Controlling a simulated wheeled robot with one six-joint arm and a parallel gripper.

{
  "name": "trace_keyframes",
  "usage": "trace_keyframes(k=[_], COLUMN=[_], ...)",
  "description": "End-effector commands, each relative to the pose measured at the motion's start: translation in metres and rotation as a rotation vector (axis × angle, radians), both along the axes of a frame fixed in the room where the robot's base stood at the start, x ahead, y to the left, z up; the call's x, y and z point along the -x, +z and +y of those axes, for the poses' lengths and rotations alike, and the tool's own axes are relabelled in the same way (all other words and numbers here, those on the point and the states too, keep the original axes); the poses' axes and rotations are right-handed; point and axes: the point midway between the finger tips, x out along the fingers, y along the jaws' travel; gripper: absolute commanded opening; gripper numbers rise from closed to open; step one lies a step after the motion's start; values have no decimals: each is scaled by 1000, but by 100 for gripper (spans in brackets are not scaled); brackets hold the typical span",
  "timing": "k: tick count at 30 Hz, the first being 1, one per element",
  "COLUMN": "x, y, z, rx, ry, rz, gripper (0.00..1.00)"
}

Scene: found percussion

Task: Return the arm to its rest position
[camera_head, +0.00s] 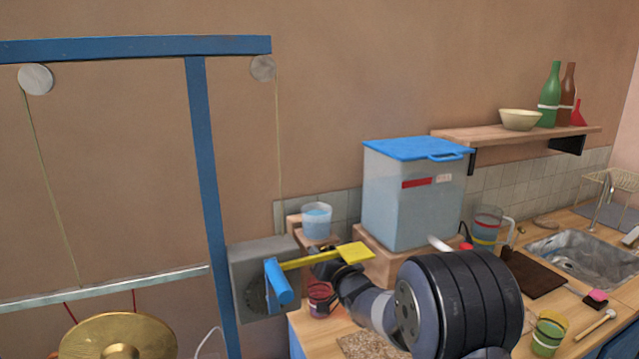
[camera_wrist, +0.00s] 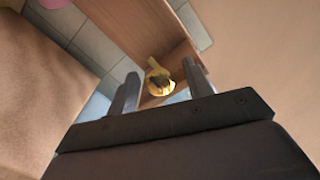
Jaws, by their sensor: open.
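My gripper (camera_head: 328,262) is at the end of my dark arm, in the middle of the head view, close to a yellow paddle (camera_head: 356,252) on a lever with a blue handle (camera_head: 279,281). The lever sits at a grey box (camera_head: 250,262) on the blue frame. I cannot tell from the head view whether my gripper touches the lever. In the wrist view the two fingers (camera_wrist: 162,82) are spread apart. A small yellow object (camera_wrist: 155,70) shows beyond them against wood; nothing is seen clasped between them.
A clear tank with a blue lid (camera_head: 416,149) and a clear cup of blue liquid (camera_head: 317,222) stand near my arm. A red jar (camera_head: 321,299) sits below. A brass gong (camera_head: 118,338) hangs at lower left. The wall shelf (camera_head: 490,135) holds bottles and a bowl.

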Motion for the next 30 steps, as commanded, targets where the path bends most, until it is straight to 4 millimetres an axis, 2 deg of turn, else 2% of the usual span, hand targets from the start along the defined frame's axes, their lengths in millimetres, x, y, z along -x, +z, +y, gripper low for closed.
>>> trace_keyframes(k=[15, 30], x=[83, 86], y=[-2, -7], z=[-35, -24], rx=[3, 539], ry=[-1, 70], rz=[-3, -245], gripper=[48, 48])
